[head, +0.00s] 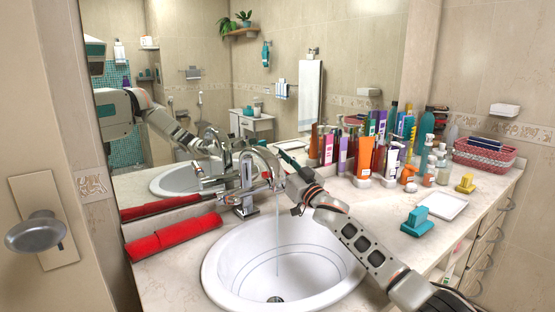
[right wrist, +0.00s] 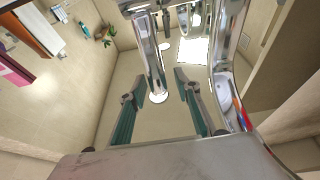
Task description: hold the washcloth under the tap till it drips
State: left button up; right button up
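A red rolled cloth (head: 172,236), which looks like the washcloth, lies on the counter left of the sink. The chrome tap (head: 246,185) stands at the back of the white sink (head: 235,268). A thin stream of water (head: 277,235) falls from it into the bowl. My right gripper (head: 284,184) is at the tap, its fingers partly hidden by the wrist. In the right wrist view its two teal fingers (right wrist: 157,90) are apart, with chrome tap parts (right wrist: 152,62) close ahead and between them. I cannot tell if they touch. My left gripper is not in view.
Several bottles (head: 365,155) crowd the counter by the mirror. A teal object (head: 416,222), a white dish (head: 440,205), a yellow object (head: 466,184) and a pink basket (head: 485,155) stand right of the sink. The mirror doubles the tap and cloth.

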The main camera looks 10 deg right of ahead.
dwell(0.3)
jog(key=shift+s+d+f, duration=0.3)
jog(key=shift+s, duration=0.2)
jog(key=v, duration=0.4)
jog(key=s+d, duration=0.4)
jog(key=s, duration=0.7)
jog(key=shift+d, duration=0.2)
jog(key=shift+r, duration=0.1)
